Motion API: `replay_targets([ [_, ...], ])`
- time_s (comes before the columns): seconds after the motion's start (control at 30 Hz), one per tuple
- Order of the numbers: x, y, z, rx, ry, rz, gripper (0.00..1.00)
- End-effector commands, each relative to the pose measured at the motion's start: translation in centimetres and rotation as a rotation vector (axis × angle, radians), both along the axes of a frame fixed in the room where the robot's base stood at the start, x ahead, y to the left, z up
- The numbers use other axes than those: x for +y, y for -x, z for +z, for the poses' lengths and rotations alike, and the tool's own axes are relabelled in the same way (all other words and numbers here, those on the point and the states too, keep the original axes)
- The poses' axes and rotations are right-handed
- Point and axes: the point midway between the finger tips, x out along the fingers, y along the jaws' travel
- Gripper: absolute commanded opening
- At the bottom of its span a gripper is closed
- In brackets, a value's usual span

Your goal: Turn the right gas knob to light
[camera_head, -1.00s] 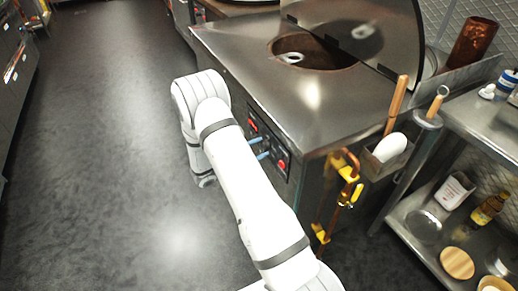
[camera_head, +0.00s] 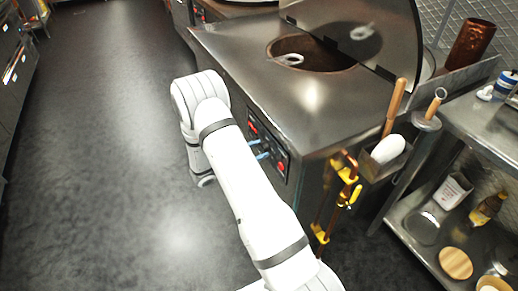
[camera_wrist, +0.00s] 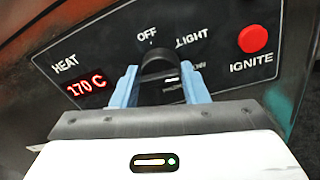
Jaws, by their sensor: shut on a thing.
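A black gas knob (camera_wrist: 158,66) sits on the dark control panel (camera_wrist: 205,45) of the steel tandoor counter (camera_head: 235,50). In the head view my blue fingertips (camera_head: 259,148) reach the panel on the counter's front. The knob is hidden there by my fingers and arm. The knob's exact pointing is hard to read, as its lower part is hidden between the fingers.
A red IGNITE button (camera_wrist: 253,39) is right of the knob, and a red 170 C display (camera_wrist: 86,86) is left. Yellow-handled gas pipes (camera_head: 345,175) stand at the counter's near corner. A steel shelf (camera_head: 405,235) is at the right. The floor (camera_head: 100,150) at left is clear.

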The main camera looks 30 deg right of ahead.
Motion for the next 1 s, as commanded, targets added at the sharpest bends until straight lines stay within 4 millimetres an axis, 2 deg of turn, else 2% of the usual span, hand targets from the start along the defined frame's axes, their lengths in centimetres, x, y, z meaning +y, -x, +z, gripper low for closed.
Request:
replay_targets([
  [0.5,0.19,0.10,0.01,0.452,0.012,0.001,0.17],
  [0.7,0.20,0.05,-0.03,0.562,0.017,0.002,0.17],
  [1.0,0.22,0.00,-0.05,0.637,0.020,0.001,0.17],
])
